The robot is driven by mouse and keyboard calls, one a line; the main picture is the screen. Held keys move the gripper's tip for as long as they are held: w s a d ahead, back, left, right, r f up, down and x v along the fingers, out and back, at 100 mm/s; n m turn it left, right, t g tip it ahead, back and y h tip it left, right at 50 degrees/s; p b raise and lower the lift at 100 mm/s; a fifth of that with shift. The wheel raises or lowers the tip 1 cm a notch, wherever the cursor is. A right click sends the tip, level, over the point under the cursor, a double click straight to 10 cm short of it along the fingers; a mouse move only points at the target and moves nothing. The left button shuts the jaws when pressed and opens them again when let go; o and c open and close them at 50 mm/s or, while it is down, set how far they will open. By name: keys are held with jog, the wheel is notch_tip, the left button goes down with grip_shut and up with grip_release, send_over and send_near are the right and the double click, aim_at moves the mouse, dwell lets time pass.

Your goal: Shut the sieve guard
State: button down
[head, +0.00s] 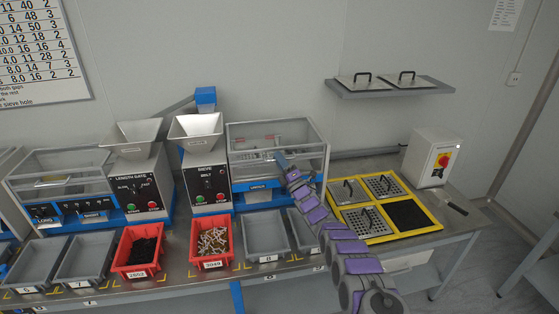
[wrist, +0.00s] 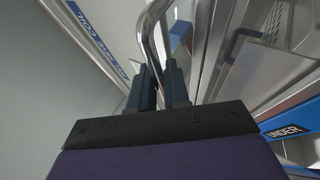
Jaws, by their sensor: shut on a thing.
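The sieve guard (head: 312,134) is a clear box with a pale metal frame, right of the console (head: 207,178) marked SIEVE. My gripper (head: 281,160) is at the guard's front. In the wrist view my gripper's dark fingers (wrist: 160,88) are shut around a bent chrome handle bar (wrist: 147,35). My gripper and arm hide part of the guard's front. I cannot tell how far the guard stands open. A blue UNDER label (wrist: 283,132) is at the lower right of the wrist view.
Grey bins (head: 265,237) and red bins (head: 195,244) line the bench front. The length gate machine (head: 135,182) stands left. A yellow-edged rack (head: 409,236) holds sieve plates at right, near a red-knobbed switch box (head: 432,157). A shelf (head: 432,85) holds two more plates.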

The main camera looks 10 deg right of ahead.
jog(key=c, duration=1.2)
grip_release()
jog(key=shift+f, duration=0.55)
jog(key=p+v, duration=0.3)
jog(key=v, duration=1.4)
jog(key=shift+s+p, duration=0.2)
jog(key=shift+p, duration=0.1)
jog(key=shift+r, duration=0.1)
